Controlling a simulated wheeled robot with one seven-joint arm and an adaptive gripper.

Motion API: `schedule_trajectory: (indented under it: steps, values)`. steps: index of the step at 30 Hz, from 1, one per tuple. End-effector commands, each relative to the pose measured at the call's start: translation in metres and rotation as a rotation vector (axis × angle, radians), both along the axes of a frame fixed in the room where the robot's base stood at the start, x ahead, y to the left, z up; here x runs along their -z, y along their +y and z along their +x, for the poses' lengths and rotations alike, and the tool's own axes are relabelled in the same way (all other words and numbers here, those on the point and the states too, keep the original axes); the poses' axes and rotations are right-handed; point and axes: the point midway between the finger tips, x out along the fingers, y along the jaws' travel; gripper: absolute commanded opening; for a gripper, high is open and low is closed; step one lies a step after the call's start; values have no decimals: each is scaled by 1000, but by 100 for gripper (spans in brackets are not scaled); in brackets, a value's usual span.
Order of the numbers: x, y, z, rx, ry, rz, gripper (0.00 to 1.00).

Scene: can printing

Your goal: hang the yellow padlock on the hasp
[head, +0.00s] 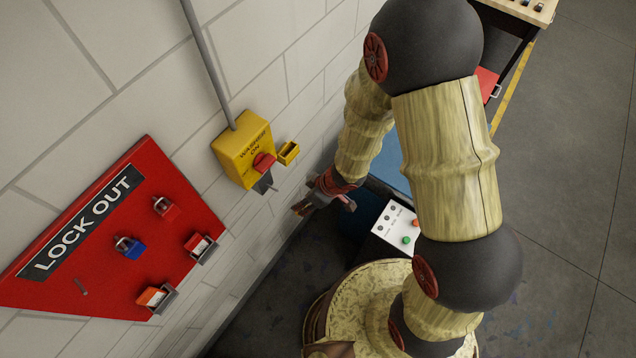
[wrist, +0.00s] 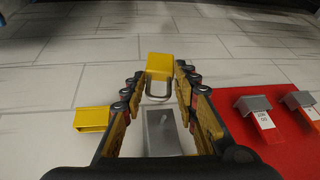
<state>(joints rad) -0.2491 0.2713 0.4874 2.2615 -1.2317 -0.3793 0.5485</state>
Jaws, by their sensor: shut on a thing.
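My gripper (wrist: 159,72) is shut on the yellow padlock (wrist: 160,62), which sits between its fingertips in the wrist view. The padlock's metal shackle points down in that picture, towards a grey metal plate with a small stud, which looks like the hasp (wrist: 162,130). The shackle looks apart from the plate, though the depth gap is hard to judge. In the head view, my gripper (head: 325,198) is to the right of and a little below the grey hasp (head: 263,183), under the red handle of the yellow switch box (head: 236,152). The padlock cannot be made out there.
A small open yellow holder (head: 288,153) is on the wall beside the switch box; it also shows in the wrist view (wrist: 92,118). A red lockout board (head: 110,235) with several tags and locks is at left. A white button panel (head: 397,228) is below my arm.

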Motion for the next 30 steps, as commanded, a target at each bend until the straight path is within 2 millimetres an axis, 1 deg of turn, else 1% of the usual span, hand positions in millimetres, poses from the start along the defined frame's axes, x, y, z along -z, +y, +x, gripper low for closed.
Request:
schedule_trajectory:
  steps: [1,3,8,30]
  values:
    - [-1,7,-7,-28,2,5,0]
    - [-3,14,-11,-49,11,14,0]
    - [-4,17,-10,-35,28,27,0]
    - [-1,45,14,-34,27,28,0]
